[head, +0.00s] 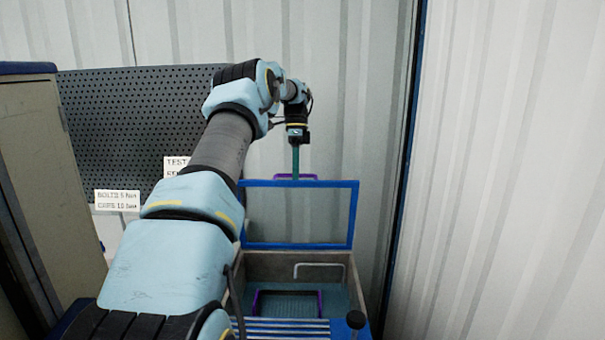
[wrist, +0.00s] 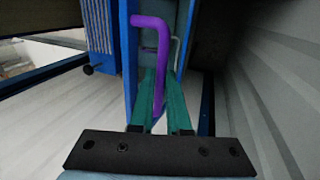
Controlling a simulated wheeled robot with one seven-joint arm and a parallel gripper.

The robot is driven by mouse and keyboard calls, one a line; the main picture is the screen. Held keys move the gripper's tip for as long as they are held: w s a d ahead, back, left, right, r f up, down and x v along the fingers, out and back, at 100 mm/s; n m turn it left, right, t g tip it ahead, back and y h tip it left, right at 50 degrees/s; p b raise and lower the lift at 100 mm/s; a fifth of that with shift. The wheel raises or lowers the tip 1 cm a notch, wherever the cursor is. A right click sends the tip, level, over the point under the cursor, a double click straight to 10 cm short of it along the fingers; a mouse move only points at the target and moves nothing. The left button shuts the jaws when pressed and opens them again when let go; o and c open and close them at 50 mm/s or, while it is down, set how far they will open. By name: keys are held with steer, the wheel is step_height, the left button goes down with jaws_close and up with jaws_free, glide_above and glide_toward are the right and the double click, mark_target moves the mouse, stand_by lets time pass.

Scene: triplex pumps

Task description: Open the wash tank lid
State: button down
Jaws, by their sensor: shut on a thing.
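The wash tank (head: 347,272) stands at the bottom middle of the head view, its top uncovered. Its lid (head: 301,245), a blue frame with a see-through middle, stands about upright above the tank. A purple handle (head: 308,178) sits at the lid's upper edge. My gripper (head: 296,176) is shut on this handle from above. In the wrist view, the purple handle (wrist: 150,21) runs between the teal fingers of my gripper (wrist: 160,82). The lid's blue edge (wrist: 130,60) shows beside it. The fingertips' contact is partly hidden in the head view.
Inside the tank, a purple-edged frame (head: 257,301) and a pale handle (head: 319,265) show. A perforated board (head: 130,110) and cabinet (head: 35,170) are at left; corrugated walls (head: 500,170) are behind and right.

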steer(key=shift+a+f, duration=0.15)
steer(key=shift+f, duration=0.15)
steer(key=c, duration=1.1)
jaws_free()
steer(key=shift+w, duration=0.1)
steer(key=shift+o, duration=1.1)
steer(key=shift+r, duration=0.2)
step_height(320, 180, up, 10)
